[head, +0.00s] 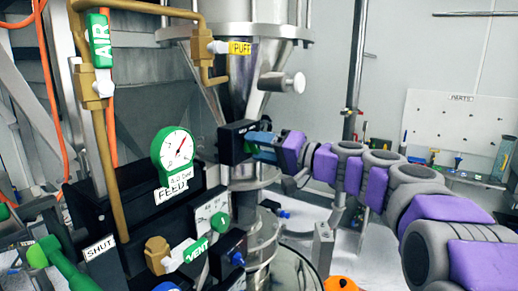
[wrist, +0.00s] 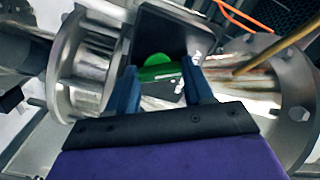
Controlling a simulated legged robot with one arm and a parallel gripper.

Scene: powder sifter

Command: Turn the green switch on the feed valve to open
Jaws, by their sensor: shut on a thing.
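My gripper (head: 262,146) reaches in from the right in the head view to a black box (head: 235,142) on the steel column. In the wrist view, the blue fingers of my gripper (wrist: 160,80) are closed on the green switch (wrist: 160,72), one finger on each side. The switch lies across the gap between the fingertips, with a rounded green part above it. It sits in front of a dark panel (wrist: 175,32) with small white lettering, too small to read.
A green gauge (head: 175,153) labelled FEED stands left of my gripper. Brown pipes with a green AIR handle (head: 100,40) rise at the left. A steel knob (head: 298,83) juts out above my gripper. A green VENT handle (head: 196,250) is below.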

